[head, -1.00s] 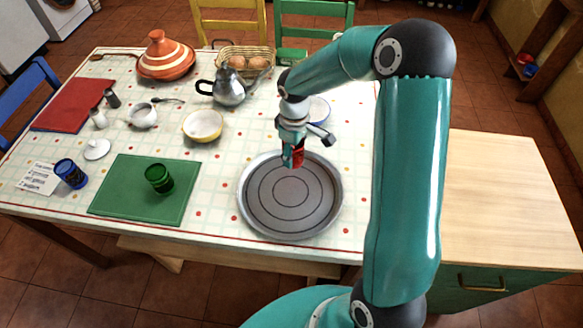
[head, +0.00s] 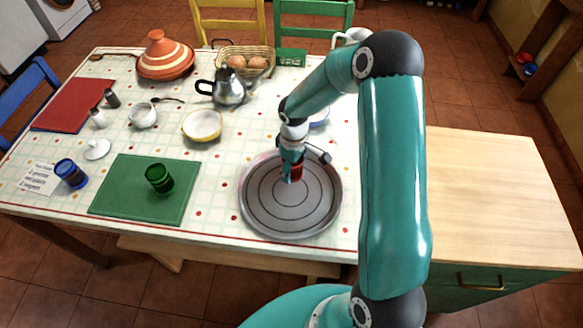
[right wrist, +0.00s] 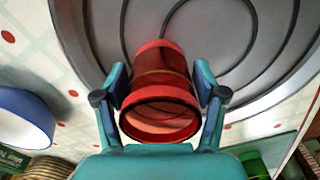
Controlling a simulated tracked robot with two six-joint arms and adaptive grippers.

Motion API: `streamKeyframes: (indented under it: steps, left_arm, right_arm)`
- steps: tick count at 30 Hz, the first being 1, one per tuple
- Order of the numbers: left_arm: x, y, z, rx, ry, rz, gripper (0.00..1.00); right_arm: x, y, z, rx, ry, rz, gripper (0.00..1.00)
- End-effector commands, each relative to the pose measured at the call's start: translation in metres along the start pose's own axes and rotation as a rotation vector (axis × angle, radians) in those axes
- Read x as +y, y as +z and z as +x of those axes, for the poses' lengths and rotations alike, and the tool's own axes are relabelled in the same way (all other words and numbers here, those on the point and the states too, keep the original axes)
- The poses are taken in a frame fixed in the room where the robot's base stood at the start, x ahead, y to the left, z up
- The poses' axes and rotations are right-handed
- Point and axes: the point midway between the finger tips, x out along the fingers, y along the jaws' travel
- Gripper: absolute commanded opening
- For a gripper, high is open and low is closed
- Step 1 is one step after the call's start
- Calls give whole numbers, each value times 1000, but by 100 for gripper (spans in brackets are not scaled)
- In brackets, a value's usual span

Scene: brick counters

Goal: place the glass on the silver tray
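The red glass (right wrist: 158,92) is between the two fingers of my right gripper (right wrist: 160,88) in the right wrist view, one finger against each side. In the head view my right gripper (head: 292,175) holds the red glass (head: 297,172) upright over the upper middle of the round silver tray (head: 265,215). The tray also fills the top of the right wrist view (right wrist: 270,60). I cannot tell whether the glass's base touches the tray. My left gripper is not in view.
A green glass (head: 159,179) stands on a green mat (head: 130,207), with a blue glass (head: 70,173) further left. A yellow-rimmed bowl (head: 202,126), a metal teapot (head: 229,88) and an egg basket (head: 245,56) stand behind. A blue-rimmed bowl (head: 319,117) is partly hidden behind my arm.

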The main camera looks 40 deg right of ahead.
Motion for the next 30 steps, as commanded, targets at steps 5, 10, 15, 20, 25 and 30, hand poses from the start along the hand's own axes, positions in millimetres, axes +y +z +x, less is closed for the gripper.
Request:
streamKeyframes:
  steps: [5,10,15,20,25,30]
  left_arm:
    - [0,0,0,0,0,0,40]
    - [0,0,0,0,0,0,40]
    - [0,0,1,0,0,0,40]
    - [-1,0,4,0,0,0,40]
    - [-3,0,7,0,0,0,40]
    - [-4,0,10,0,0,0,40]
  right_arm:
    - [0,0,0,0,0,-1,83]
    - [0,0,-1,0,1,-1,83]
    - [1,-1,-10,3,3,-2,83]
    - [1,-2,-35,4,5,-2,83]
    - [0,-2,-70,5,5,-1,83]
    - [0,-1,-100,4,3,-2,83]
